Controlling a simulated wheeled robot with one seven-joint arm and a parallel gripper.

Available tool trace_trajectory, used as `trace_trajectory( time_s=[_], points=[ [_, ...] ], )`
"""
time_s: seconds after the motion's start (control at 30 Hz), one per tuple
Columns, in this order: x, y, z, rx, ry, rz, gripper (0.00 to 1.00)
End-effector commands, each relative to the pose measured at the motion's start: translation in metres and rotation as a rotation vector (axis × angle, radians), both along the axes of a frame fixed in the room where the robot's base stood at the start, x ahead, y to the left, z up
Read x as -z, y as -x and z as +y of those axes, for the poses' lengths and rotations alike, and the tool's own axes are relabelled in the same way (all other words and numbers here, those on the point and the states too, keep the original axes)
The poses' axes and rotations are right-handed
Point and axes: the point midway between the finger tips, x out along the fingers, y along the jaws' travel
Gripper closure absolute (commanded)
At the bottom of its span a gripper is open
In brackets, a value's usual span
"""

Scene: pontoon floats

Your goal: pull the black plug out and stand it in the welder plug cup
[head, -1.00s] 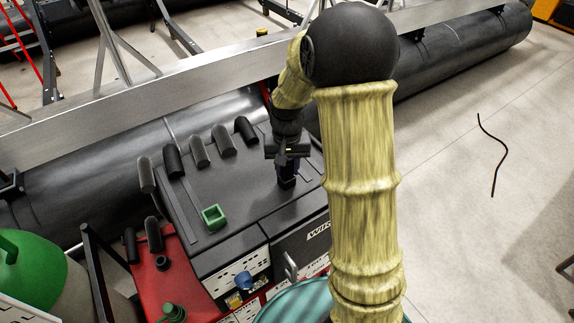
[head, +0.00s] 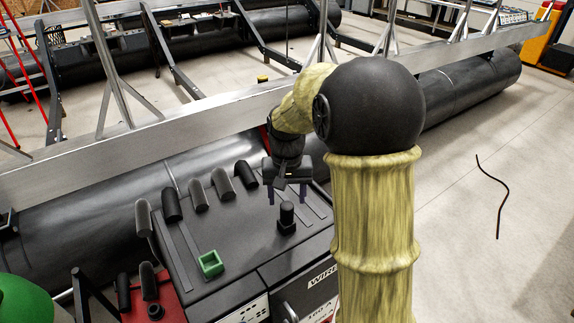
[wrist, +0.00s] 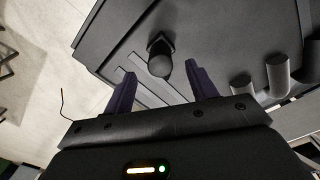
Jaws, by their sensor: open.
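The black plug (head: 287,214) stands upright on the dark top of the welder (head: 245,240), in or on a small dark square base; how deep it sits I cannot tell. In the wrist view the plug (wrist: 160,62) shows its round end between and just beyond my fingertips. My gripper (head: 286,196) is open and empty, above the plug with its purple fingers spread apart. Both fingers also show in the wrist view (wrist: 160,72). A green square open cup (head: 210,264), likely the welder plug cup, stands on the same top to the left and looks empty.
Several dark rounded stubs (head: 198,194) line the back left edge of the welder top. A silver beam (head: 130,142) and a large black float (head: 90,225) lie behind. The top between plug and cup is clear.

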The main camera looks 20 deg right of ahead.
Motion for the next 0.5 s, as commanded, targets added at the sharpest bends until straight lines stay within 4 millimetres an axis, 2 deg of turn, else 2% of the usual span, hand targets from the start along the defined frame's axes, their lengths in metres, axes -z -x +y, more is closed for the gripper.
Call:
trace_trajectory(
  time_s=[0.3,0.5],
  points=[
    [-0.064,-0.001,0.0,-0.001,0.0,-0.005,0.43],
    [-0.098,-0.001,0.0,-0.001,0.001,-0.003,0.43]
  ],
)
